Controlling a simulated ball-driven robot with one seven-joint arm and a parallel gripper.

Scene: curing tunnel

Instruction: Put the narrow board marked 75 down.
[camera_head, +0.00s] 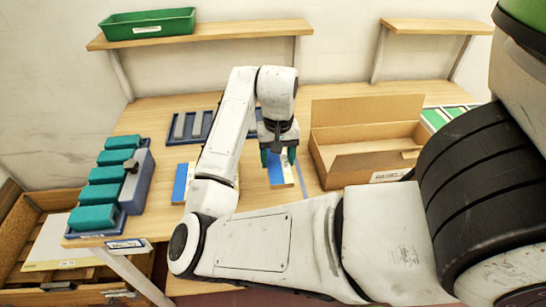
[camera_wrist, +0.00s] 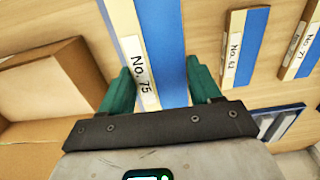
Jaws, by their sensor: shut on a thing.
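The narrow board marked 75 (camera_wrist: 163,30) has a blue stripe beside a pale wood stripe with a white "No. 75" label. It runs between the teal fingers of my gripper (camera_wrist: 158,78) in the wrist view. My gripper is shut on it. In the head view, my gripper (camera_head: 278,157) is over the middle of the wooden table, with the blue and cream board (camera_head: 281,175) below its fingers. I cannot tell whether the board touches the table. Its far end runs out of the wrist view.
An open cardboard box (camera_head: 345,163) stands right of my gripper. Similar boards marked 62 (camera_wrist: 246,45) and 71 (camera_wrist: 301,45) lie apart from it. A grey-slotted blue tray (camera_head: 190,128) is behind; a rack of teal blocks (camera_head: 133,205) is at left. Shelves hang above.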

